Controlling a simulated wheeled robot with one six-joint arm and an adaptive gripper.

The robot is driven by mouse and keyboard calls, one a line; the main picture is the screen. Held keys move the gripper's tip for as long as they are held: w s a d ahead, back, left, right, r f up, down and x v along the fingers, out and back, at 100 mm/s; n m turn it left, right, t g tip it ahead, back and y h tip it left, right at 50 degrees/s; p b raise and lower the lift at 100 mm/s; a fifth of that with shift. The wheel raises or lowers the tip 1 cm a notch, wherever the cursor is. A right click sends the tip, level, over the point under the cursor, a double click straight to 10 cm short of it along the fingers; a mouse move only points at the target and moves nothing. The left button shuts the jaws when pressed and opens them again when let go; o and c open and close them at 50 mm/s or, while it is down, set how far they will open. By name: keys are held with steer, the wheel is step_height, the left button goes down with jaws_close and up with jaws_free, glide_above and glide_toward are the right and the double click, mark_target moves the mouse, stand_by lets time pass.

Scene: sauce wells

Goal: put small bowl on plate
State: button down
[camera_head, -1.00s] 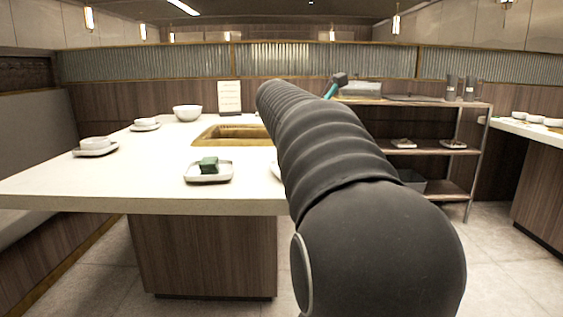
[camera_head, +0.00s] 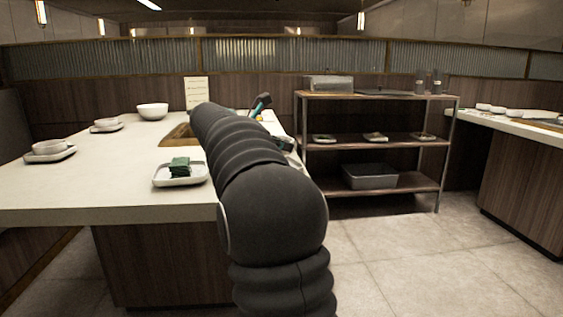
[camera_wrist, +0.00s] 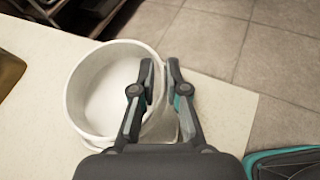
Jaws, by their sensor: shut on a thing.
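In the wrist view, my gripper (camera_wrist: 162,85) is shut on the right wall of a round white small bowl (camera_wrist: 103,90). One finger is inside the rim and the other is outside. The bowl is over the pale counter near its edge; I cannot tell whether it touches the counter. A white plate (camera_head: 160,183) at the counter's front holds a dark green folded item (camera_head: 179,167). Two more plates, at left (camera_head: 66,155) and farther back (camera_head: 119,128), each carry a small white bowl (camera_head: 49,147) (camera_head: 106,122).
A larger white bowl (camera_head: 152,111) stands at the counter's back, near a sign (camera_head: 197,92). A shelf rack (camera_head: 378,187) stands behind, and another counter (camera_head: 520,128) is at right. Open tiled floor (camera_head: 400,250) lies between. The white counter (camera_head: 60,195) has bare space at front left.

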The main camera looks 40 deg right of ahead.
steer(key=shift+w+f, duration=0.2)
steer(key=shift+f, duration=0.15)
step_height(320, 180, down, 4)
steer(key=shift+r+b, duration=0.2)
steer(key=shift+b, duration=0.5)
steer(key=c, duration=1.2)
jaws_free()
steer(key=shift+a+r, duration=0.25)
steer(key=shift+a, duration=0.1)
steer(key=p+v, duration=0.2)
steer(key=v, duration=0.9)
steer(key=shift+a, duration=0.15)
